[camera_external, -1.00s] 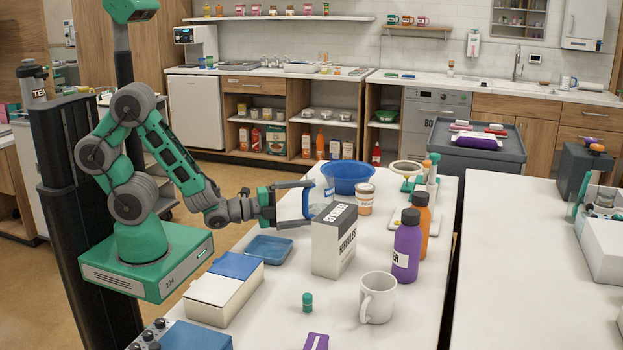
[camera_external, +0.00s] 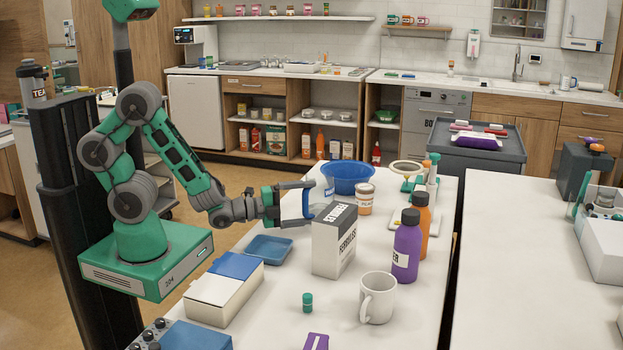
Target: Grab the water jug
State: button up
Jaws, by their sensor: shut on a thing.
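The water jug (camera_external: 325,187) is a clear, bluish vessel with a label, standing on the white table behind a white and grey box. The box hides its lower part. My gripper (camera_external: 305,203) reaches in from the left at the jug's left side, where the blue handle is. It is shut on the jug. The exact contact of the fingers is too small to make out.
The white and grey box (camera_external: 334,242) stands close in front of the jug. A blue bowl (camera_external: 348,178) is behind it and a small labelled jar (camera_external: 365,199) to its right. A blue tray (camera_external: 268,249) lies below my gripper. Purple and orange bottles stand further right.

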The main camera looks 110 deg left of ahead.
jog(key=c, duration=0.5)
jog(key=shift+c, duration=0.2)
jog(key=shift+r, duration=0.1)
